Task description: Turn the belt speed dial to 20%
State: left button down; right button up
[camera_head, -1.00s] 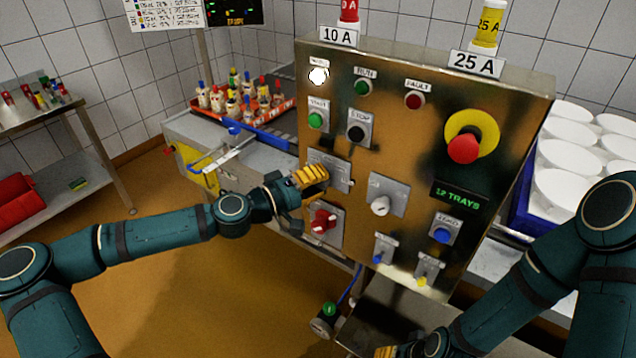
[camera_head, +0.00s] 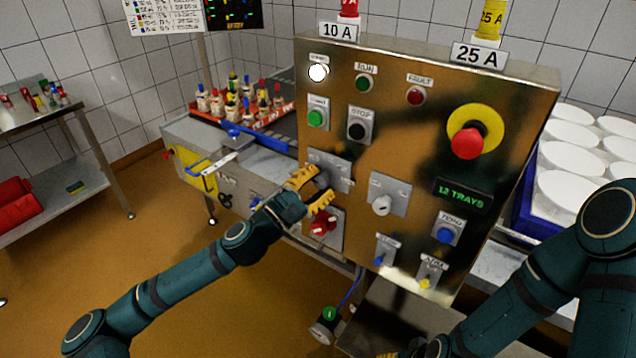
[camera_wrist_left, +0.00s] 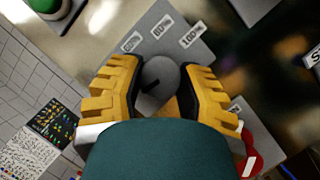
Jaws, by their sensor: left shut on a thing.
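The belt speed dial is a round grey knob (camera_wrist_left: 160,78) with a dark pointer line, on a grey plate (camera_wrist_left: 165,30) in the left wrist view. Plate labels 60%, 80% and 100% show above it; the lower part of the scale is mostly hidden by my gripper. In the head view the dial's plate (camera_head: 338,162) is on the steel panel, below the green and black buttons. My left gripper (camera_head: 314,190) has its yellow fingers on either side of the knob and is shut on it. My right gripper (camera_head: 390,355) shows only a yellow bit at the bottom edge.
Just below the dial is a red rotary switch (camera_head: 323,224). A grey knob (camera_head: 382,205) sits to its right. A red emergency button (camera_head: 467,143) is at the upper right. A conveyor (camera_head: 265,160) runs behind the panel's left side.

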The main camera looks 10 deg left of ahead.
pick_arm(q)
jog(key=shift+r+n+t, duration=0.1)
jog(key=shift+n+t, duration=0.3)
jog(key=shift+n, duration=0.4)
jog(key=c, duration=1.7)
grip_release()
jog(key=shift+n+y, duration=0.3)
jog(key=o, duration=1.2)
jog(key=shift+d, duration=0.1)
jog(key=v, duration=1.2)
